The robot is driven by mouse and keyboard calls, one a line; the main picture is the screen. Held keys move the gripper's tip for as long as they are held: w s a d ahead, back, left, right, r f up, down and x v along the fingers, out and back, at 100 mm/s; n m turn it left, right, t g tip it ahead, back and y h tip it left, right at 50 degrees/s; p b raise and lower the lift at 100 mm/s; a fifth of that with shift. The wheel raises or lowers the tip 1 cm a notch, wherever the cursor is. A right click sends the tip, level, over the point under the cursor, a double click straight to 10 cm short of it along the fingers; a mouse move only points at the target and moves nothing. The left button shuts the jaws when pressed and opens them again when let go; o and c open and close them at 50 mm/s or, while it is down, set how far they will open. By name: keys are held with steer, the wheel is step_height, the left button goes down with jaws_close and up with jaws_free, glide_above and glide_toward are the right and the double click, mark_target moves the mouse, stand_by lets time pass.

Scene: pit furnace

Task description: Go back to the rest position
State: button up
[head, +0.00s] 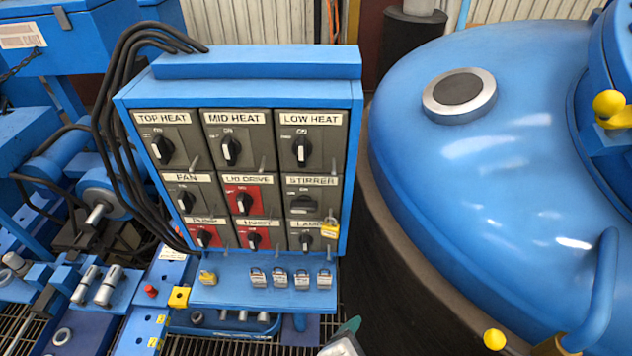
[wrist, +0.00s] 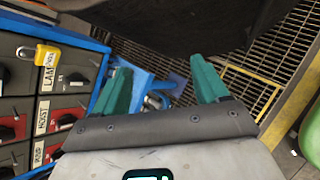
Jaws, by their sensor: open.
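My gripper (wrist: 161,64) shows in the wrist view with its two green fingers spread apart and nothing between them. In the head view only a small part of my gripper (head: 345,338) shows at the bottom edge, below and right of the switch panel. The blue switch panel (head: 257,71) stands left of centre with rows of labelled rotary switches. A yellow padlock (head: 329,230) hangs at the LAMP switch (head: 306,240); this padlock also shows at the left of the wrist view (wrist: 46,56). My fingers are apart from the panel and the padlock.
A large blue furnace lid (head: 450,150) fills the right, with yellow-knobbed handles. A shelf (head: 240,295) below the panel holds several grey padlocks (head: 280,278) and a yellow one (head: 208,277). Black cables (head: 112,120) hang left of the panel. Floor grating (wrist: 265,50) lies beyond my fingers.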

steer(key=s+d+f+m+g+y, duration=0.2)
steer(key=s+d+f+m+g, duration=0.1)
steer(key=s+d+m, duration=0.4)
steer(key=s+d+f+m+g+y, duration=0.3)
steer(key=s+d+f+m, duration=0.2)
steer(key=d+m, duration=0.7)
steer(key=shift+s+d+m+g, duration=0.15)
steer(key=shift+s+m+g, duration=0.5)
steer(key=shift+m, duration=1.65)
steer(key=shift+s+t, duration=0.2)
steer(key=shift+t, duration=0.05)
steer(key=shift+c, duration=0.2)
